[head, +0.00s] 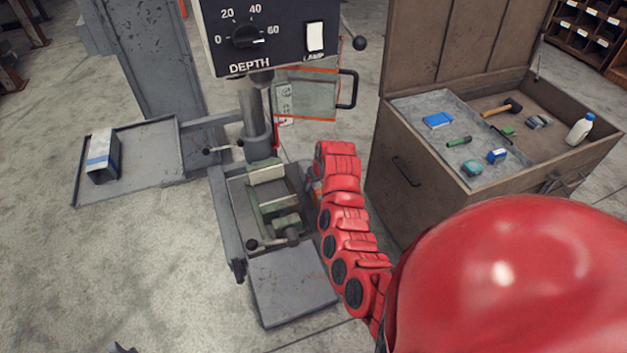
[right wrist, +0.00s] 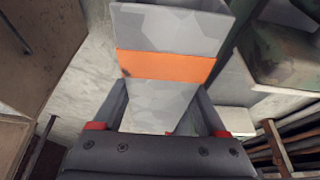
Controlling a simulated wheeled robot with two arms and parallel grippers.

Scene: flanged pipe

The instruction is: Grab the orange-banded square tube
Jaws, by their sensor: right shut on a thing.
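The orange-banded square tube (right wrist: 165,66) fills the middle of the right wrist view. It is grey with a mottled surface and a wide orange band, and its open end faces up in the picture. My right gripper (right wrist: 158,98) is shut on it, one dark finger along each side, below the band. In the head view my red right arm reaches in from the lower right to beside the drill press; its jaws and the tube are not clearly visible there. My left gripper cannot be made out in either view.
A drill press with a depth dial (head: 245,38) and a green vise (head: 280,208) stands left of my arm. A blue-banded grey tube (head: 103,157) lies on a side tray (head: 150,180). An open brown chest (head: 410,190) with tools stands close on the right.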

